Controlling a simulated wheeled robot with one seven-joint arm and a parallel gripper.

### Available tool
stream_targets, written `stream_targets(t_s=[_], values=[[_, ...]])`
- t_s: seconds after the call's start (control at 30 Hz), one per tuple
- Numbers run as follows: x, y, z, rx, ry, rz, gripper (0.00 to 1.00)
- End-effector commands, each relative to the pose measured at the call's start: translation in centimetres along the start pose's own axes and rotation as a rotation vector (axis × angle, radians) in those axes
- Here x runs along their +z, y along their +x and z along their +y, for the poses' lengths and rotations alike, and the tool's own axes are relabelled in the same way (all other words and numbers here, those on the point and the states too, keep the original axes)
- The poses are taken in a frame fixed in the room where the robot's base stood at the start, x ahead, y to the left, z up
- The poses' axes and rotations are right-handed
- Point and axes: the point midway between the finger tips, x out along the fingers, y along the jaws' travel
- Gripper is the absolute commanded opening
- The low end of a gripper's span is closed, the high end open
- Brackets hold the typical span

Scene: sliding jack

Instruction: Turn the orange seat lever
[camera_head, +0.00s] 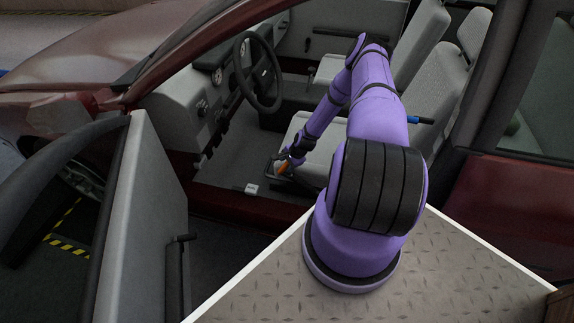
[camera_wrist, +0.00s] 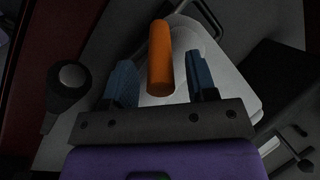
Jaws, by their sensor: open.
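The orange seat lever (camera_wrist: 160,58) is a short orange cylinder in the middle of the wrist view. My gripper (camera_wrist: 162,80) is open, with one blue finger on each side of the lever. Gaps show between the lever and both fingers, so it does not look gripped. In the head view, a small part of the orange lever (camera_head: 282,168) shows at the front lower edge of the front seat (camera_head: 320,150). My gripper (camera_head: 288,160) is right beside it there, small and partly dark. The lever's mount is not clear.
The open car door (camera_head: 155,200) stands at the left. The steering wheel (camera_head: 259,72) and dashboard are beyond the door opening. A small white box (camera_head: 251,189) lies near the sill. In the wrist view, a dark round knob (camera_wrist: 70,85) is left of my fingers.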

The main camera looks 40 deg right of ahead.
Motion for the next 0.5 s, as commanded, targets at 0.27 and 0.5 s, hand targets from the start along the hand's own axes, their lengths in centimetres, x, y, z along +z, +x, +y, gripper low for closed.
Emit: stream_targets(t_s=[0.27, 0.5], values=[[-0.1, -5.1, 0.0, -0.001, 0.001, 0.002, 0.52], [0.0, -8.7, 0.0, 0.0, 0.0, 0.0, 0.52]])
